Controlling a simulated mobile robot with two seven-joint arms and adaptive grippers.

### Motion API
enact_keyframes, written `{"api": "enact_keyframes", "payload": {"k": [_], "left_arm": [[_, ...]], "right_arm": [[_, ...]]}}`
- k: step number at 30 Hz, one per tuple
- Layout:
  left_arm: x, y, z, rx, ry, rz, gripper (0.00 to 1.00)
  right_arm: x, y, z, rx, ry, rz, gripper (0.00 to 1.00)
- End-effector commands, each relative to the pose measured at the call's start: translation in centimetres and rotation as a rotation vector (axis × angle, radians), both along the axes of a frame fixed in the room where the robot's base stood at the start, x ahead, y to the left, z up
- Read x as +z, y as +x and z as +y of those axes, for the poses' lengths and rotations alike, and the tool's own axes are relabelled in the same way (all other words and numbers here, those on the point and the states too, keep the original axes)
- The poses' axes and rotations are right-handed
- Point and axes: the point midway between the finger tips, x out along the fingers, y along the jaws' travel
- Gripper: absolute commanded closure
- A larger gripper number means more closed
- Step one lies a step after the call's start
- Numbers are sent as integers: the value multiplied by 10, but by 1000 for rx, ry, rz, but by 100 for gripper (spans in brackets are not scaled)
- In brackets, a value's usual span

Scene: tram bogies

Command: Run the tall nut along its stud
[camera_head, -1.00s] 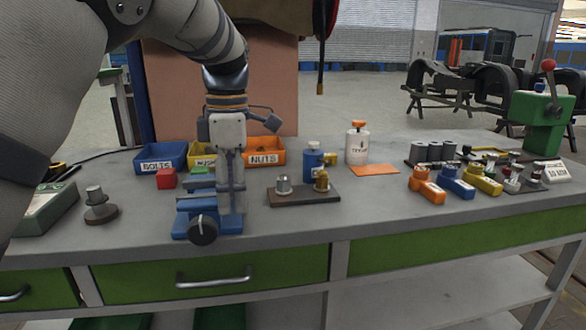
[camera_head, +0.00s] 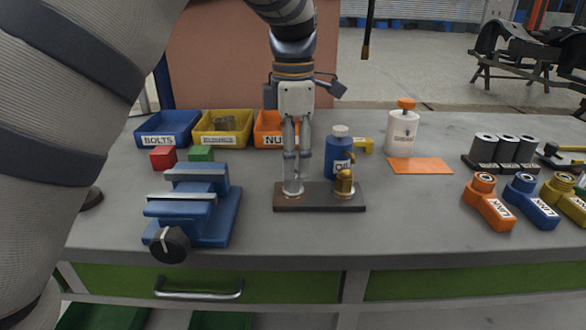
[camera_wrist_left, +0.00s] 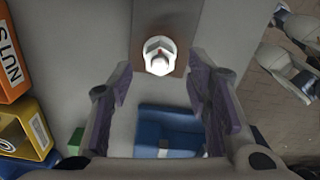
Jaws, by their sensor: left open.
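A dark plate (camera_head: 319,208) lies on the bench and carries two fittings. At its left end is a silver nut on a stud (camera_head: 293,190), partly hidden by my gripper. At its right end is a brass-coloured fitting (camera_head: 344,183). My left gripper (camera_head: 293,180) points down over the silver nut. In the left wrist view its jaws (camera_wrist_left: 160,68) are apart, and the silver nut (camera_wrist_left: 159,56) shows between and just beyond the fingertips. I cannot tell whether the fingers touch it. My right gripper is not in view.
A blue vise (camera_head: 192,208) stands left of the plate. A blue oil bottle (camera_head: 339,155) stands close behind it. Yellow (camera_head: 222,128) and orange (camera_head: 268,129) bins are at the back. The bench front is clear.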

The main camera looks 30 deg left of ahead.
Motion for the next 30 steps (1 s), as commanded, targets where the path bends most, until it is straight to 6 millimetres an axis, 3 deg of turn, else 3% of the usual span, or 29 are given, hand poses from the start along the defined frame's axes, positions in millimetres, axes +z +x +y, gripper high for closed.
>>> {"api": "enact_keyframes", "payload": {"k": [6, 14, 15, 21, 30], "left_arm": [[-29, -1, 0, 0, -1, -1, 55], [-34, 0, 0, 0, -1, -1, 55], [-34, 0, 0, 0, -1, -1, 57], [-34, 0, 0, 0, -1, -1, 100], [-33, 0, 0, -22, -1, -1, 100]], "right_arm": [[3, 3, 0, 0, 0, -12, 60], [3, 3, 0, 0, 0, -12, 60], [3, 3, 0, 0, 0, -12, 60], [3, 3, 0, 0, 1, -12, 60], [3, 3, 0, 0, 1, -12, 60]]}}
